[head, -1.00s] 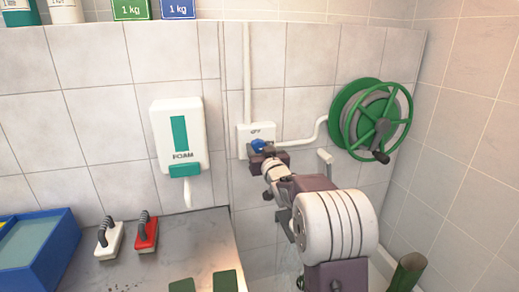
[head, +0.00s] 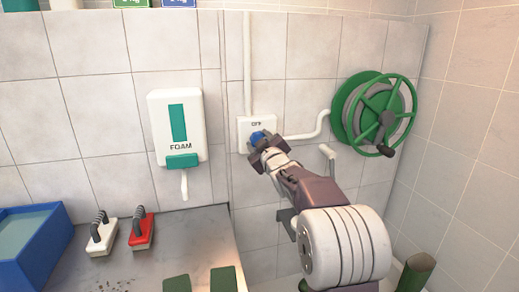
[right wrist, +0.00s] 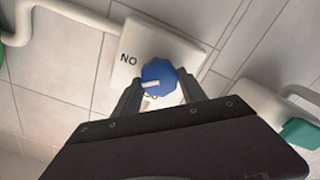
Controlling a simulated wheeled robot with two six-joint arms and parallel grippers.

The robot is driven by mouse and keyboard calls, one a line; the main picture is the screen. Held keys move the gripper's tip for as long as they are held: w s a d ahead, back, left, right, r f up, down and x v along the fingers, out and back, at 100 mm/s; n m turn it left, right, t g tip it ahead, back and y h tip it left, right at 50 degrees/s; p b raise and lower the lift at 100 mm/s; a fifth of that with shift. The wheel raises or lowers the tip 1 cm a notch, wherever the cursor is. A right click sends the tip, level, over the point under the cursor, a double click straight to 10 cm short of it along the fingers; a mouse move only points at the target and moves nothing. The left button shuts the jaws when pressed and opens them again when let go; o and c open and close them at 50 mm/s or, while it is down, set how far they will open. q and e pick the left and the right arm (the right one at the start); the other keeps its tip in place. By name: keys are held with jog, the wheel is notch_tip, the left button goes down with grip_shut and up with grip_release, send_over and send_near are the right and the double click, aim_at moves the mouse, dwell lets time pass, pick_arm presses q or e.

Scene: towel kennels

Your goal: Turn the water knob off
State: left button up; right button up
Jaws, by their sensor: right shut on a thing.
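The blue water knob (head: 257,137) is on a white wall plate (head: 243,122) with small lettering on its upper part. In the right wrist view the knob (right wrist: 160,72) shows a pale pointer mark toward the left and a little down. The plate (right wrist: 150,42) there carries letters that read "NO" in that view. My right gripper (head: 262,143) reaches up from the lower right and is shut on the knob. Its fingers (right wrist: 160,95) lie on either side of the knob in the right wrist view. Part of the knob is hidden by the fingers. My left gripper is not in view.
A white pipe (head: 305,133) runs from the plate to a green hose reel (head: 378,115) on the right. A foam dispenser (head: 177,122) hangs left of the plate. Two brushes (head: 122,233) and a blue tub (head: 38,245) stand at the lower left on a metal counter (head: 175,232).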

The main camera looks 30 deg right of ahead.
jog(key=n+b, duration=0.1)
jog(key=n, duration=0.2)
jog(key=n+b, duration=0.2)
jog(key=n, duration=0.2)
jog(key=n+b, duration=0.2)
jog(key=n, duration=0.1)
jog(key=shift+a+f, duration=0.1)
jog(key=shift+f, duration=0.2)
jog(key=shift+n+b, duration=0.3)
jog(key=shift+n, duration=0.1)
jog(key=o, duration=1.3)
jog(key=shift+o, duration=0.2)
